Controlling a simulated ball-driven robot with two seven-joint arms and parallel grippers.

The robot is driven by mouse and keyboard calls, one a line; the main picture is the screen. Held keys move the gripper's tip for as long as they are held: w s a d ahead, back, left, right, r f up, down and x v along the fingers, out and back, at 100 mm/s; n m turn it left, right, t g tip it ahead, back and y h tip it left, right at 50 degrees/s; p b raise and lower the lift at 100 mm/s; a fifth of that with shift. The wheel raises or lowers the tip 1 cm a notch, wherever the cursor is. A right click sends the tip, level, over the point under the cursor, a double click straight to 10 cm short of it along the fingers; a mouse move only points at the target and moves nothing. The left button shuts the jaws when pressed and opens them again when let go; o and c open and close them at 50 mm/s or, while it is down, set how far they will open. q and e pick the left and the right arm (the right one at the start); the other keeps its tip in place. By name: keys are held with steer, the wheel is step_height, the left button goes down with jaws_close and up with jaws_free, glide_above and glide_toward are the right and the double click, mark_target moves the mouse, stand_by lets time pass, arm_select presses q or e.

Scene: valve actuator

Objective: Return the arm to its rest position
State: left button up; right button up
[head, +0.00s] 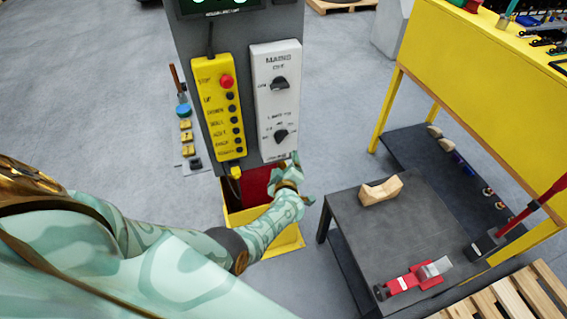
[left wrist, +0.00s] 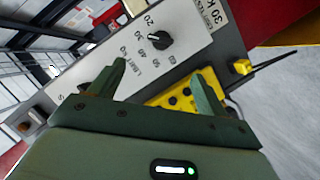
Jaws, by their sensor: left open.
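My left arm comes in from the left in the head view, and its gripper (head: 290,178) is just below the lower right corner of the white knob panel (head: 278,100). In the left wrist view the gripper (left wrist: 160,88) has its two green fingers apart with nothing between them. Behind them the white panel (left wrist: 185,50) shows a black knob (left wrist: 160,40) on a numbered scale. The yellow button box (left wrist: 205,90) is partly hidden behind a finger. My right gripper is in neither view.
The yellow button box (head: 219,110) with a red stop button hangs beside the panel. A yellow bin (head: 285,243) stands below the column. A dark table (head: 375,235) at right holds a wooden block (head: 381,190) and a red tool (head: 415,280). A yellow workbench (head: 470,70) stands behind.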

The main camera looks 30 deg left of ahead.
arm_select(q)
steer(key=d+f+m+h+b, duration=0.3)
steer(key=d+f+m+h, duration=0.2)
steer(key=d+f+m, duration=0.15)
steer(key=s+d+f+m+g+h+b, duration=0.15)
steer(key=s+f+m+b, duration=0.25)
steer(key=s+f, duration=0.45)
steer(key=s+d+f+m+g+h+b, duration=0.1)
steer(key=s+f+m+g+h+b, duration=0.25)
steer(key=f, duration=0.85)
steer(key=s+a+f+m+g+b, duration=0.1)
steer(key=s+f+b, duration=0.4)
steer(key=s, duration=0.8)
steer(key=s+a+f+m+g+y+b, duration=0.1)
steer(key=s+f+m+g+b, duration=0.2)
steer(key=s+f, duration=0.9)
steer(key=s+a+f+m+g+y+b, duration=0.1)
steer(key=s+f+g+b, duration=0.1)
steer(key=s+f+b, duration=0.6)
steer(key=s+f, duration=0.1)
steer(key=s, duration=0.5)
steer(key=shift+a+m+g, duration=0.25)
steer(key=shift+m+g, duration=0.15)
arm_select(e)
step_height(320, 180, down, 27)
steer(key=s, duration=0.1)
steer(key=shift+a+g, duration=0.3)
